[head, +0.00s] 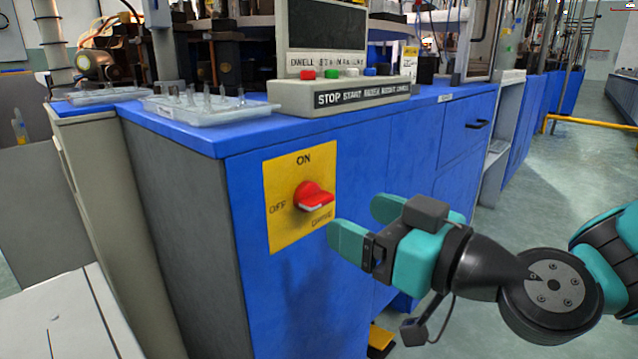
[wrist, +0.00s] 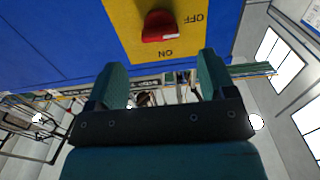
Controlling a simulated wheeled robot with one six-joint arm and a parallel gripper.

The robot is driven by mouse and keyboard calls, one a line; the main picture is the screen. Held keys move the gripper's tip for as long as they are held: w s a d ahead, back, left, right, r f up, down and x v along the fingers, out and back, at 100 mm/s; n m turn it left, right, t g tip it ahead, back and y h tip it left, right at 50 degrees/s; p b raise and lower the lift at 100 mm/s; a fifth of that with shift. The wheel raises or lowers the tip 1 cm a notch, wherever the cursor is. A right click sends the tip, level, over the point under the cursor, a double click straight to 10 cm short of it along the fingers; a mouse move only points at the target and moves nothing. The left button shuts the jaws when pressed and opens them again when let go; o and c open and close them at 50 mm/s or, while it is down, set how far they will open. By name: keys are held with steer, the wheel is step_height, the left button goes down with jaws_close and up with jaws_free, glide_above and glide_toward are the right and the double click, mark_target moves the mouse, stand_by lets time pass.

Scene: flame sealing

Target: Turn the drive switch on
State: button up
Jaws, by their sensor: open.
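The drive switch is a red rotary knob (head: 313,197) on a yellow plate (head: 283,228) fixed to the blue cabinet front. The plate reads ON at the top, OFF at the left and a blurred word at the lower right. The knob's handle lies roughly sideways, pointing right and slightly down. My gripper (head: 362,225) is open and empty, to the right of the knob and apart from it. In the wrist view the red knob (wrist: 160,26) shows beyond and between the two spread fingers of my gripper (wrist: 161,78), with the yellow plate (wrist: 122,22) upside down.
A control box (head: 340,98) with several coloured buttons and a screen stands on the blue cabinet (head: 235,270). A clear tray (head: 208,108) with small glass pieces sits near the cabinet's corner. A white surface (head: 60,315) is at lower left. Open floor (head: 540,200) lies to the right.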

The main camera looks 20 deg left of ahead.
mark_target(324, 203)
steer(key=p+x, duration=0.1)
steer(key=x, duration=0.6)
steer(key=shift+w+a, duration=0.15)
steer(key=shift+a, duration=0.2)
steer(key=c, duration=0.9)
